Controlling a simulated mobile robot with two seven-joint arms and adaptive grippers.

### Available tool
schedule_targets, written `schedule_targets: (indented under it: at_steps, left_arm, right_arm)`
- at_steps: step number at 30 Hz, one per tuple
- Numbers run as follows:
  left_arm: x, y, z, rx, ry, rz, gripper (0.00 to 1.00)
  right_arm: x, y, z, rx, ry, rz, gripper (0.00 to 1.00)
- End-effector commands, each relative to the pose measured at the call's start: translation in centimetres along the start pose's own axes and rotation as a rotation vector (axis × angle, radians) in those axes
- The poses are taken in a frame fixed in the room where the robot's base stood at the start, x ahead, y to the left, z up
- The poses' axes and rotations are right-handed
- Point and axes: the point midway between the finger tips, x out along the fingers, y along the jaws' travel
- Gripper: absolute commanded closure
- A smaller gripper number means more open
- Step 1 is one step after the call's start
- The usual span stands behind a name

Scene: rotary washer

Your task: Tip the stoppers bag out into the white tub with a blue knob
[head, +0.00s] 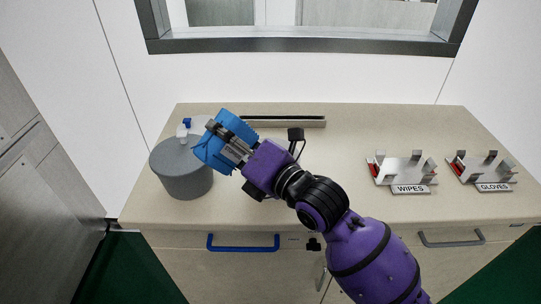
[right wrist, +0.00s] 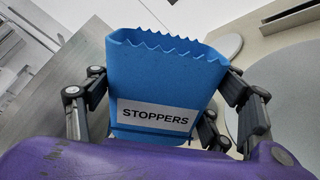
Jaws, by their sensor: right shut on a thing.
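The blue stoppers bag (head: 212,156), with a jagged mouth, is held by my right gripper (head: 227,141) above the left part of the counter. In the right wrist view the bag (right wrist: 160,78) shows its STOPPERS label, with a finger on each side; its contents are hidden. In the head view it looks tilted, beside and partly over a grey tub. A white tub (head: 200,123) shows only in part behind the grey tub and the bag. A blue knob (head: 187,122) shows at its left. My left gripper is not in view.
The grey tub (head: 180,178) with a pale knob stands at the counter's left front. A long narrow tray (head: 290,122) lies at the back. Racks labelled WIPES (head: 410,188) and GLOVES (head: 493,187) stand at right. The counter's middle (head: 345,150) is mostly free.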

Motion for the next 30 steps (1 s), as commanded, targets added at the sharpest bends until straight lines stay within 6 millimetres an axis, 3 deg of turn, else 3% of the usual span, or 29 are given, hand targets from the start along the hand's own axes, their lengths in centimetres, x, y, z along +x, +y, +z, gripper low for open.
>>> schedule_targets:
  at_steps: [30]
  left_arm:
    - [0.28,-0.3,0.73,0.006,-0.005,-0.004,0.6]
  right_arm:
    - [0.0,-0.64,-0.04,0.143,0.001,0.0,0.5]
